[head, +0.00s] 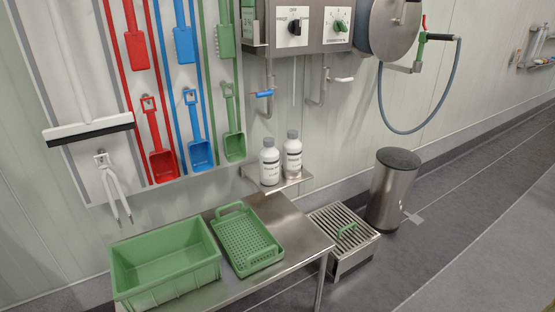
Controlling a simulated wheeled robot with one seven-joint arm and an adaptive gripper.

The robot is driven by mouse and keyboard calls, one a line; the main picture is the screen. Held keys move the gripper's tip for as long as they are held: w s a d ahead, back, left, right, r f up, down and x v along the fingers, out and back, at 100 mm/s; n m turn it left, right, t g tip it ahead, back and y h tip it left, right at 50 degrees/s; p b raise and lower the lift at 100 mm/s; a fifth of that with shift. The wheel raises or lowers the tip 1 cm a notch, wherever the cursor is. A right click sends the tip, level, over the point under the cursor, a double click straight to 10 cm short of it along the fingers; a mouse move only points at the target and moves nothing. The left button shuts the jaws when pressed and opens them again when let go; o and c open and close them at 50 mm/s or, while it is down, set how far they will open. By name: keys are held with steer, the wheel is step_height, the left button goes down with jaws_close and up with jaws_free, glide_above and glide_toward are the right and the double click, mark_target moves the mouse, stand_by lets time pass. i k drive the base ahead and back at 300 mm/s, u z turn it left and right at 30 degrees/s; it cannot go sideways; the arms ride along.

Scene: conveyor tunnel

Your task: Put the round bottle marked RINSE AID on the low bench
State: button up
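Two similar white bottles with grey caps stand upright side by side on a small steel wall shelf (298,181). The left bottle (269,163) is slightly nearer, and the right bottle (292,157) is close beside it. Both have dark print on their labels, too small to read, so I cannot tell which is marked RINSE AID. A low steel bench (290,228) stands against the wall, below and in front of the shelf. My gripper is not in view.
A green crate (167,275) and a green perforated basket (246,240) take up much of the bench; its right end is bare. A grated steel box (343,240) and a steel bin (392,190) stand to the right. Coloured tools hang above.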

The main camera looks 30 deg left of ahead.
mark_target(305, 234)
steer(key=u, duration=0.95)
steer(key=i, duration=0.15)
steer(key=u, duration=0.05)
